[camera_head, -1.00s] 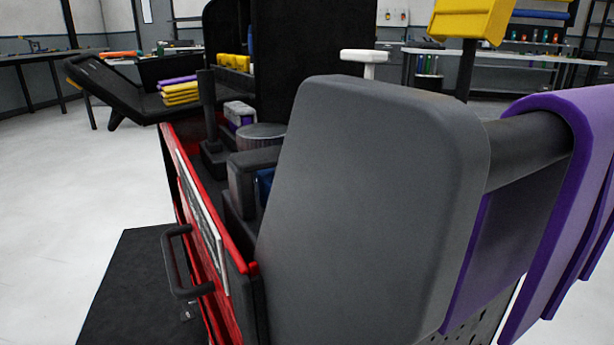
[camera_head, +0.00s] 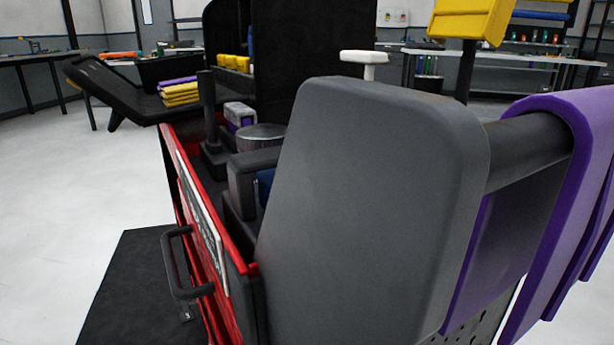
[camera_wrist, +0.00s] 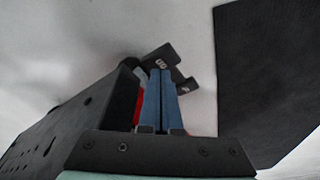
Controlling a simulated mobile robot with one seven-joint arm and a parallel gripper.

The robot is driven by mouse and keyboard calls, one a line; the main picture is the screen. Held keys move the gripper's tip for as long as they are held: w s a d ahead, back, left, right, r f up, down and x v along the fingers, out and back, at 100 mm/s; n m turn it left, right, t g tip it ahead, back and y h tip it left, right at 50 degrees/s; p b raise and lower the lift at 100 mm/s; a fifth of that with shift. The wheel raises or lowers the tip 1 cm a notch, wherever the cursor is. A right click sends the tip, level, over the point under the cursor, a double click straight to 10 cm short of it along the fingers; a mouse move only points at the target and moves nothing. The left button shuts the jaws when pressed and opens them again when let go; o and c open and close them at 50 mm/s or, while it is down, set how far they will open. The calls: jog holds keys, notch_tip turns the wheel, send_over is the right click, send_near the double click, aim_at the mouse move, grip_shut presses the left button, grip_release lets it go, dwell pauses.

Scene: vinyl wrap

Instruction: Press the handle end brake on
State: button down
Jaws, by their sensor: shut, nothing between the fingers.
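The brake shows in the wrist view as two dark pedal tabs with pale lettering. One tab (camera_wrist: 160,64) lies just beyond my fingertips, and the other tab (camera_wrist: 187,86) is right beside them. The lettering is small and turned, so I cannot read it surely. My gripper (camera_wrist: 161,74) has blue fingers, shut together with nothing between them. The fingertips overlap the pedal area in the picture; I cannot tell whether they touch it. In the head view the red cart (camera_head: 205,235) has a dark handle (camera_head: 178,262) on its side. My gripper is not visible there.
A large dark grey rounded panel (camera_head: 370,200) blocks much of the head view. Purple vinyl (camera_head: 565,180) hangs at right. A black mat (camera_head: 125,290) lies by the cart, with white floor (camera_head: 60,190) open at left. A black cart wall (camera_wrist: 90,115) stands left of my fingers.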

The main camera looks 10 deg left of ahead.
jog(key=shift+f, duration=0.15)
jog(key=shift+f+b, duration=1.1)
jog(key=shift+f, duration=0.4)
notch_tip(320, 180, up, 7)
jog(key=p, duration=0.7)
jog(key=shift+r+p, duration=0.1)
jog(key=shift+p, duration=0.3)
